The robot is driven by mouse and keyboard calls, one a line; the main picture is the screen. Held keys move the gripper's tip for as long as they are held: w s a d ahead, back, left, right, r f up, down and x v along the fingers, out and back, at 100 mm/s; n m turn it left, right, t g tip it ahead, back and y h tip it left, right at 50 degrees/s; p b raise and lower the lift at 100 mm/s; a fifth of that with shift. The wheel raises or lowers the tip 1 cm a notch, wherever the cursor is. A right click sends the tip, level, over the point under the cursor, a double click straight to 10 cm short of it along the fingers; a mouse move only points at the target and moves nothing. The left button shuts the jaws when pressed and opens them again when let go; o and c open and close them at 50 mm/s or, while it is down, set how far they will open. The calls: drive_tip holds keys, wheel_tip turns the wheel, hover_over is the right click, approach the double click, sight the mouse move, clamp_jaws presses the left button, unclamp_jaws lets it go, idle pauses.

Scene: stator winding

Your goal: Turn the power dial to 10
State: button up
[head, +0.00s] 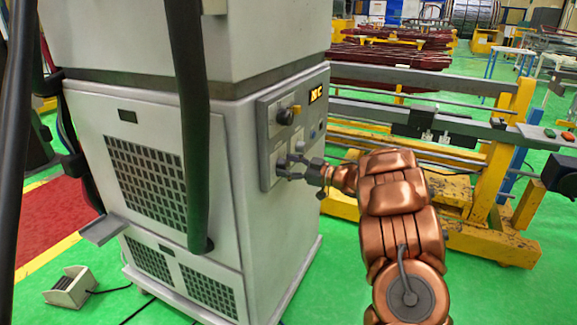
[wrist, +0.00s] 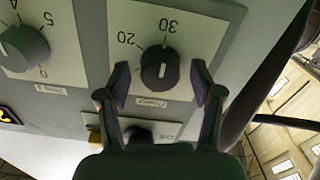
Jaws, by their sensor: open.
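A second dial (wrist: 24,48), marked 0, 4 and 5, is to the left in the wrist view.
The grey machine cabinet (head: 165,110) fills the left of the head view. An upper knob (head: 286,116) and a lit yellow display (head: 315,95) are above my gripper. A dark knob (wrist: 138,134) is below the dial. A yellow frame (head: 497,165) stands on the right, with green floor between.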

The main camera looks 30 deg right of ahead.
drive_tip(key=c, duration=1.1)
drive_tip(key=shift+c, duration=0.2)
